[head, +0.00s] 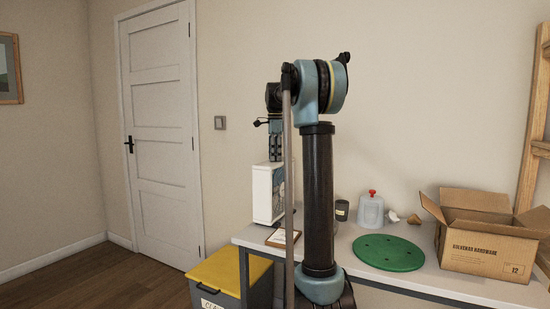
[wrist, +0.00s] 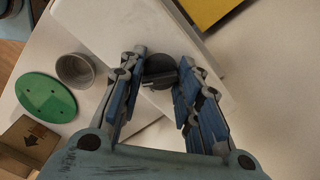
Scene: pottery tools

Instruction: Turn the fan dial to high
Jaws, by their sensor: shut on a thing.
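The fan is a white box-shaped unit (head: 262,194) standing upright on the left end of the table; my arm partly hides its right side. My gripper (head: 276,150) points straight down at its top. In the wrist view, the fan's white top (wrist: 205,98) lies below the fingers. The dark round dial (wrist: 160,68), with a raised bar across it, sits between the fingertips of my gripper (wrist: 162,64). The fingers are shut on the dial. I cannot read any setting marks around it. In the head view, the dial is hidden.
A small framed card (head: 283,238) lies in front of the fan. A grey tin (head: 342,209), a jug with a red cap (head: 370,212), a green disc (head: 388,253) and an open cardboard box (head: 485,252) stand to the right. A yellow-lidded bin (head: 228,272) is below left.

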